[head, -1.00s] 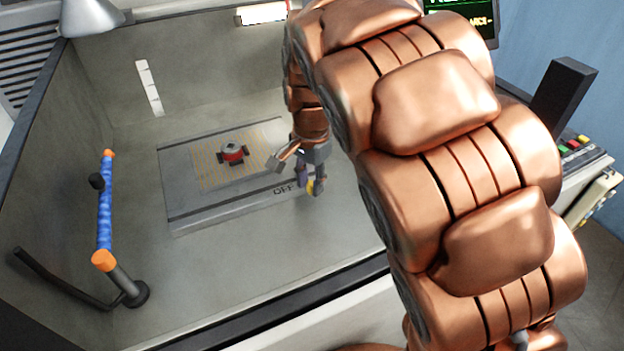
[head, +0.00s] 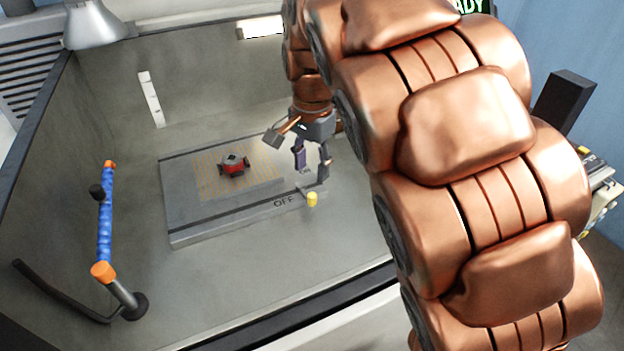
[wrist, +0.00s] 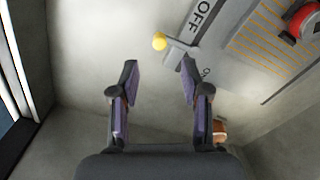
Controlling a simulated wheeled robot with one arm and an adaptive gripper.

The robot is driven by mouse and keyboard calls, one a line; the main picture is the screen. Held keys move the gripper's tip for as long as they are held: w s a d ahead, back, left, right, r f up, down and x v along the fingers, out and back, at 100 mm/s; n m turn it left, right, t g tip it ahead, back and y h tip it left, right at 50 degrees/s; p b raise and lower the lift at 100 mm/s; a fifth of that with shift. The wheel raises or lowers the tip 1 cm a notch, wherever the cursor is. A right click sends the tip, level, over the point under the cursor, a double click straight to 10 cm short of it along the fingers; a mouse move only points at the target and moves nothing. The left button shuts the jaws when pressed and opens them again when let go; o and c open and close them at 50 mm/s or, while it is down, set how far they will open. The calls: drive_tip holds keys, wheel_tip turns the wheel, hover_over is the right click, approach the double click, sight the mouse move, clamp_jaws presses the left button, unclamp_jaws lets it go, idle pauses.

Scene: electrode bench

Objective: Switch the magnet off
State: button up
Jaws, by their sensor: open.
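The magnet plate (head: 190,215) is a flat grey block on the bench floor with a gridded top. A short lever with a yellow knob (head: 312,199) sticks out at its front right edge, beside the printed word OFF (head: 284,202). In the wrist view the yellow knob (wrist: 159,41) lies just beyond my fingertips, with its lever between OFF (wrist: 203,18) and a partly hidden ON mark (wrist: 206,73). I cannot tell which setting it is at. My gripper (head: 311,172) is open and empty, above and behind the knob; its fingers (wrist: 158,64) also show in the wrist view.
A red and dark part (head: 234,165) sits on the grid. A blue rod with orange ends (head: 105,220) stands on a post at the left. Grey walls enclose the bench, with a white strip (head: 151,98) on the back one. The floor before the plate is clear.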

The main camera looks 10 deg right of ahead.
wheel_tip(320, 180, up, 4)
drive_tip(key=shift+r, duration=0.1)
idle(0.5)
drive_tip(key=s+d+f+n+p, duration=0.1)
drive_tip(key=s+d+n+p, duration=0.1)
drive_tip(key=s, duration=0.7)
drive_tip(key=s+d+f+n+g+p, duration=0.1)
drive_tip(key=s+d+f+n+p, duration=0.1)
drive_tip(key=s, duration=0.8)
drive_tip(key=s+d+f+n+p, duration=0.2)
drive_tip(key=s+n, duration=0.4)
drive_tip(key=s, duration=0.3)
drive_tip(key=shift+s+d+g+p, duration=0.4)
drive_tip(key=shift+d+p, duration=0.25)
drive_tip(key=shift+p, duration=0.05)
